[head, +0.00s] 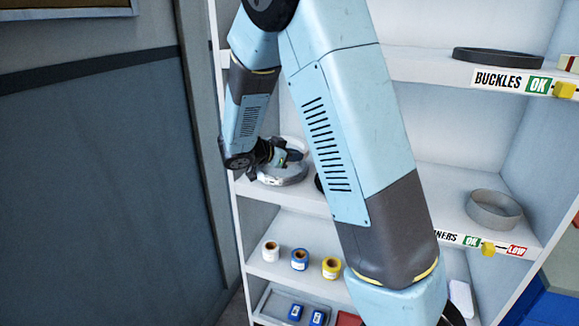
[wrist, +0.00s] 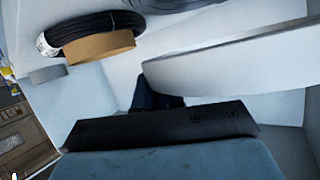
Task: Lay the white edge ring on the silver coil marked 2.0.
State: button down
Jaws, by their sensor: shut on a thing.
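The white edge ring (head: 283,180) is by my gripper (head: 285,157) at the middle shelf's left end in the head view. In the wrist view the white ring (wrist: 235,52) is a large pale curved band, close up and tilted. My gripper (wrist: 158,95) is shut on its near edge; the fingertips are partly hidden behind the dark wrist part. I cannot tell whether the ring touches anything below it. A grey coil edge (wrist: 185,3) shows at the top of the wrist view; I cannot read a 2.0 mark on any coil.
A black coil (wrist: 95,30) and a tan ring (wrist: 100,47) are at the wrist view's upper left. In the head view, a grey ring (head: 494,210) sits at the middle shelf's right, and small rolls (head: 300,259) stand below. Shelf walls enclose the space.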

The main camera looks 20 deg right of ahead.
jog(key=shift+w+f, duration=0.3)
jog(key=shift+f, duration=1.55)
jog(key=shift+f, duration=0.6)
jog(key=c, duration=1.3)
grip_release()
jog(key=shift+o, duration=0.2)
jog(key=shift+r, duration=0.1)
